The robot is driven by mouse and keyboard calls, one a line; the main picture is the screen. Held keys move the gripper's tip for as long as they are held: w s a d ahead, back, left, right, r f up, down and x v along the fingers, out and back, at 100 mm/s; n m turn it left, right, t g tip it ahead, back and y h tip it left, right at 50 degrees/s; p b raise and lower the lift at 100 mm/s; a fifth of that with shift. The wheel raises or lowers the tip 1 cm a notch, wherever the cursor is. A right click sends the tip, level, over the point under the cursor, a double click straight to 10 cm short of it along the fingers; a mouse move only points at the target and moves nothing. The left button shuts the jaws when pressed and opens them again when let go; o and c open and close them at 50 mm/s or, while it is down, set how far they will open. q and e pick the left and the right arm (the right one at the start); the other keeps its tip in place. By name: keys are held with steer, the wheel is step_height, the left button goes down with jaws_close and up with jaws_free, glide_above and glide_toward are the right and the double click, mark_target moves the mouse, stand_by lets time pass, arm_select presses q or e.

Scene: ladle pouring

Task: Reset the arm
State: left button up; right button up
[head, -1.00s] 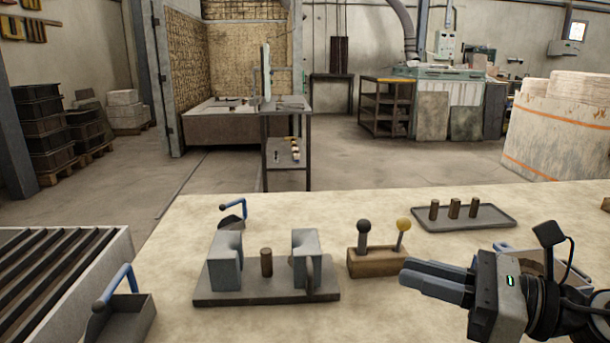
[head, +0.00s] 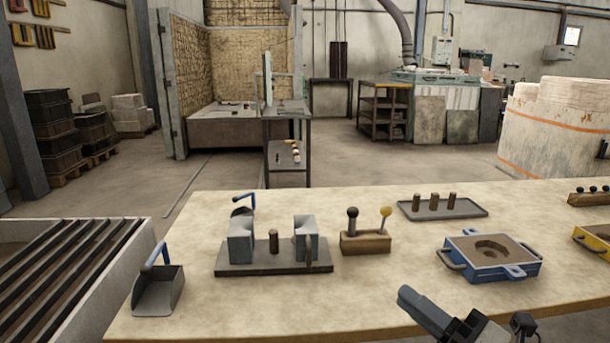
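My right gripper (head: 425,312) is at the bottom of the head view, right of centre, over the table's front edge. Its dark fingers point up and left, and I see nothing held in them. The fingers lie close together from this angle, so the gap between them is unclear. My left gripper is not in view. A grey scoop-like ladle with a blue handle (head: 158,290) stands at the table's left front. A second blue-handled ladle (head: 243,207) stands behind the grey mould block set (head: 275,268).
The pale table (head: 365,310) carries a wooden block with black and yellow knobs (head: 366,243), a tray with brown pegs (head: 470,208) and a blue-handled mould box (head: 490,271). A yellow box (head: 596,243) is at the right edge. A slatted grey bin (head: 130,262) adjoins the left side.

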arm_select(q)
steer(key=p, duration=0.1)
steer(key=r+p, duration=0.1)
steer(key=p, duration=0.1)
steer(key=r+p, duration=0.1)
steer(key=p, duration=0.1)
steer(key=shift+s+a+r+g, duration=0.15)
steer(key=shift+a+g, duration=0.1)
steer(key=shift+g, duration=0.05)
arm_select(e)
steer(key=s+f+m+g+h, duration=0.1)
steer(key=s+f+m+h, duration=0.2)
steer(key=f+m, duration=0.3)
steer(key=s+f+m+g+h, duration=0.2)
steer(key=s+f+m, duration=0.3)
steer(key=m, duration=0.8)
steer(key=s+a+f+m+g+h, duration=0.1)
steer(key=s+f+m+h, duration=0.4)
steer(key=f+m, duration=0.4)
steer(key=shift+m+g, duration=0.4)
steer(key=shift+m, duration=0.1)
